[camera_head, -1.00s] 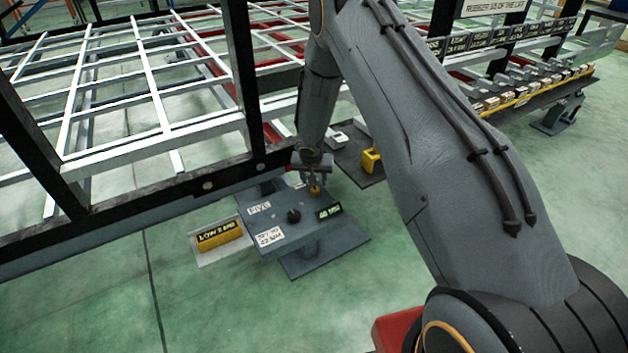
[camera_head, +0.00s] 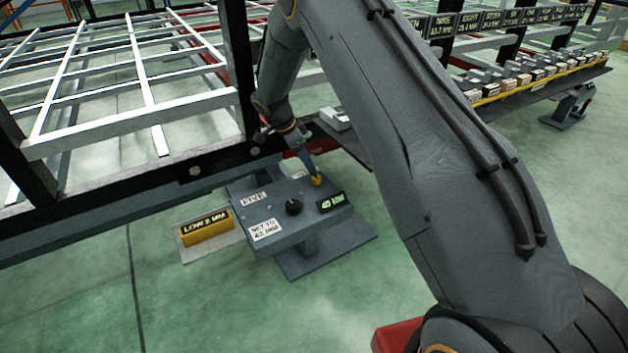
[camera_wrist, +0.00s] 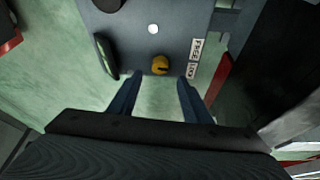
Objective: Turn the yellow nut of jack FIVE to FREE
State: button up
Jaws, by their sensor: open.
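The jack's grey top plate (camera_head: 262,202) carries a FIVE label (camera_head: 253,198), a black knob (camera_head: 293,207) and a 40 MM display (camera_head: 331,202). The yellow nut (camera_head: 316,180) is at the plate's far right. In the wrist view the yellow nut (camera_wrist: 160,65) has a dark mark on its right side; its exact setting is unclear. The FREE / LOCK label (camera_wrist: 195,57) is right of it. My gripper (camera_wrist: 158,82) is open, its two fingers apart with the nut just beyond the tips, between their lines. In the head view my gripper (camera_head: 312,172) is tilted close to the nut; contact cannot be told.
A SET TO 42 MM card (camera_head: 265,229) is on the plate. A yellow LOW 2 MM block (camera_head: 206,228) lies left of the jack. The black chassis rail (camera_head: 150,182) runs behind the jack. A shelf (camera_head: 540,88) with several small blocks is at the back right. Green floor in front is clear.

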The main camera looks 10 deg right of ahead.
aim_at(316, 178)
jog(key=b+x, duration=0.2)
jog(key=x, duration=0.5)
jog(key=shift+d+f, duration=0.15)
jog(key=shift+f, duration=0.15)
jog(key=shift+c, duration=0.6)
jog(key=c, duration=1)
jog(key=shift+o, duration=0.2)
